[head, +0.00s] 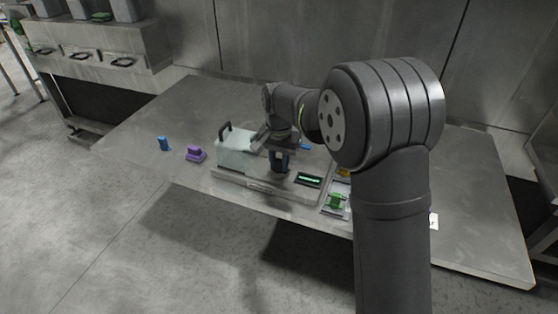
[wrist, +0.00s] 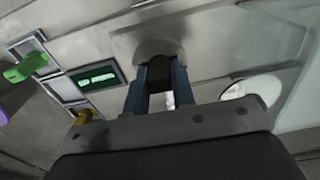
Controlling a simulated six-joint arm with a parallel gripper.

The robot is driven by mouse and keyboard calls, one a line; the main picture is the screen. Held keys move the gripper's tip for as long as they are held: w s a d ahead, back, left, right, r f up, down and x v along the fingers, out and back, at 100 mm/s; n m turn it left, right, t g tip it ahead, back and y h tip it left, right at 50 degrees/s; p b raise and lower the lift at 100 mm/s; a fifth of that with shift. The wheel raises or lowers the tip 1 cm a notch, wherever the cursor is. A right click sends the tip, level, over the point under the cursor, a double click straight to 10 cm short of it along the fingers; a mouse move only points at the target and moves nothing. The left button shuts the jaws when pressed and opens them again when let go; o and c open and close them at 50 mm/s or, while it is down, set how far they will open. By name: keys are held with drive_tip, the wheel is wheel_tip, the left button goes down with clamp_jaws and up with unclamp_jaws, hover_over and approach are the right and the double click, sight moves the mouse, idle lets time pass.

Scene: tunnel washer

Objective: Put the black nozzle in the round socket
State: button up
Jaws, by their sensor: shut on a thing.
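My gripper (head: 279,168) points down over the base of the machine, just right of its pale box. In the wrist view its two blue fingers (wrist: 160,80) are shut on the black nozzle (wrist: 160,67), which shows as a dark piece between the fingertips. A rounded grey form (wrist: 150,38) lies right beyond the fingertips; I cannot tell whether the nozzle touches it or whether it is the round socket. A pale round disc or opening (wrist: 252,88) shows to the right of the fingers. In the head view the nozzle and socket are hidden or too small to tell.
The pale box (head: 236,152) with a black handle stands left of my gripper. A lit green display (head: 308,180) and a tray holding a green piece (head: 336,200) and a yellow piece (head: 343,171) are right. Purple (head: 196,154) and blue (head: 163,143) pieces stand left on the table (head: 195,105).

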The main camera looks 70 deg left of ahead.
drive_tip(key=o, duration=1.5)
drive_tip(key=shift+c, duration=0.2)
drive_tip(key=shift+r, duration=3.75)
wheel_tip(320, 180, down, 7)
drive_tip(key=shift+f, duration=0.2)
